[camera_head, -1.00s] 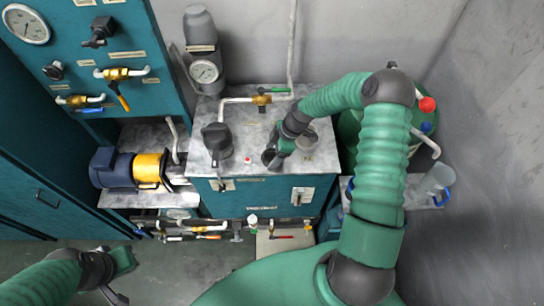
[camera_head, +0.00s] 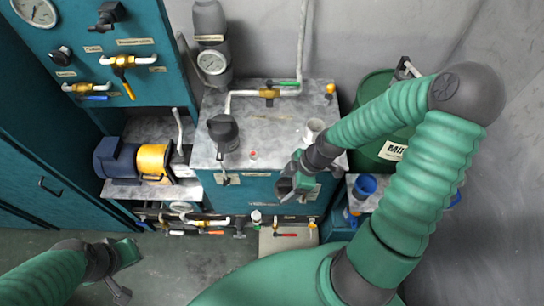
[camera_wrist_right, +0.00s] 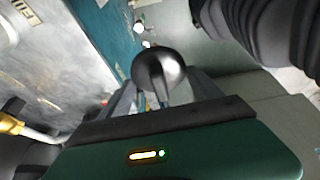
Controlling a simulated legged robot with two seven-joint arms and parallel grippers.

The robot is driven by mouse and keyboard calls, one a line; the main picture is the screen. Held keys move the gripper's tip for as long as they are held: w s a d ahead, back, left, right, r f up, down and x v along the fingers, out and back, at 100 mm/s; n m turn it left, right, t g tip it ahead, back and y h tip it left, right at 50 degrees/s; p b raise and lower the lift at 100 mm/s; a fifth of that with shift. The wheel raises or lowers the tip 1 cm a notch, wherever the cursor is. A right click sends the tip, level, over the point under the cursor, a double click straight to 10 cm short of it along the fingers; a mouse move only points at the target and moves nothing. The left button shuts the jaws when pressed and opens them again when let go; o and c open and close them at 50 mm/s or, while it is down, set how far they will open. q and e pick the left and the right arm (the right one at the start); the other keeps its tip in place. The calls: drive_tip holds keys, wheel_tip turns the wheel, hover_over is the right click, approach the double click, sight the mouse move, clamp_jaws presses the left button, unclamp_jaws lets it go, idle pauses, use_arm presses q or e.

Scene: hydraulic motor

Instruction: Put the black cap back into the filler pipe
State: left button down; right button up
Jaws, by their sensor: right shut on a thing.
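The black cap (camera_wrist_right: 158,70) is a dark, shiny, rounded piece between the fingers of my right gripper (camera_wrist_right: 165,98) in the right wrist view. In the head view my right gripper (camera_head: 287,187) hangs at the front edge of the tank, shut, with the cap hard to make out there. A short pale open pipe, apparently the filler pipe (camera_head: 313,129), stands on the right part of the grey tank top (camera_head: 262,130), behind and to the right of the gripper. My left gripper (camera_head: 122,272) is low at the left, over the floor, its fingers apart and empty.
A dark capped fitting (camera_head: 223,132) stands on the tank top's left. A white pipe with a brass valve (camera_head: 269,94) runs along the back. A green drum (camera_head: 378,145) and a blue cup (camera_head: 366,186) are at the right, partly behind my arm. Valves line the tank's lower front.

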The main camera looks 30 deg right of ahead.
drive_tip(key=shift+w+r+m, duration=0.25)
drive_tip(key=shift+r+m, duration=0.1)
drive_tip(key=shift+m, duration=0.05)
drive_tip(key=w+a+r+m+t+h, duration=0.1)
drive_tip(key=w+a+r+m+h, duration=0.2)
drive_tip(key=r+m, duration=0.35)
drive_tip(key=w+a+r+m+t+h, duration=0.1)
drive_tip(key=w+a+r+m, duration=0.2)
drive_tip(key=w+r+m, duration=0.3)
drive_tip(key=shift+w+d+f+n+b, duration=0.1)
drive_tip(key=shift+w+f+n+b, duration=0.2)
drive_tip(key=shift+f, duration=0.5)
drive_tip(key=shift+w+d+f+n+b, duration=0.1)
drive_tip(key=shift+w+f+n, duration=0.25)
drive_tip(key=shift+f, duration=0.4)
